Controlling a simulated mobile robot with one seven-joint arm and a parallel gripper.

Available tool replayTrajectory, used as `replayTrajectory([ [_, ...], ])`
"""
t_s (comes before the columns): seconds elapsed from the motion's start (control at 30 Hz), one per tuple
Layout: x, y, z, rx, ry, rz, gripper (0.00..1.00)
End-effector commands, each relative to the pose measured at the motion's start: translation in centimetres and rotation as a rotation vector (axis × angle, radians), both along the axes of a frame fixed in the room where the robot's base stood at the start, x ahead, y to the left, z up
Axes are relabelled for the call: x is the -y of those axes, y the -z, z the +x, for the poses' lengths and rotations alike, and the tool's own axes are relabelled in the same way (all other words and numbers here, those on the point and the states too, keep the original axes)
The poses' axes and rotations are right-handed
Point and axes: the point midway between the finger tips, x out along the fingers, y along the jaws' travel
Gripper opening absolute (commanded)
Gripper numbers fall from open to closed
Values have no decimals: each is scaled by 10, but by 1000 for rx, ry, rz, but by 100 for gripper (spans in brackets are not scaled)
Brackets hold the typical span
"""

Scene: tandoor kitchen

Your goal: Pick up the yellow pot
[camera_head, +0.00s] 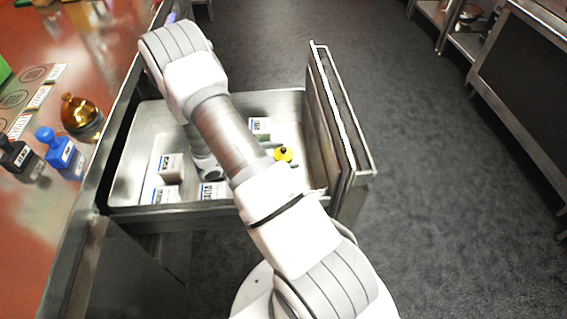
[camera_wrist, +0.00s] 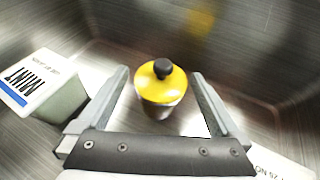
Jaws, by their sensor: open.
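The yellow pot (camera_head: 284,154) has a yellow top with a black knob and stands inside an open metal drawer (camera_head: 132,160), near its right side. In the wrist view the yellow pot (camera_wrist: 162,84) stands upright, its lower body greyish and shiny. My gripper (camera_wrist: 160,92) is open, with one finger on each side of the pot. Gaps show between the pot and both fingers.
Several white labelled boxes (camera_head: 171,166) share the drawer; one labelled MINT (camera_wrist: 45,85) is left of my gripper. The drawer front (camera_head: 340,120) rises at the right. On the red counter are a glossy golden pot (camera_head: 80,112) and a blue stamp-like object (camera_head: 58,148).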

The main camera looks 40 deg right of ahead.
Motion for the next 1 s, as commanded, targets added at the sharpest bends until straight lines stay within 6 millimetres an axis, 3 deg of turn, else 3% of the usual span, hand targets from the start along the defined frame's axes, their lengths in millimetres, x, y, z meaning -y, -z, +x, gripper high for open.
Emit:
replayTrajectory([
  [0.03, 9, 9, -3, 0, 5, 0, 100],
  [0.2, 28, 14, -5, 1, 4, -1, 100],
  [0.5, 32, 14, -6, 0, 1, -1, 98],
  [1.0, 31, 14, -5, 1, 1, 0, 8],
])
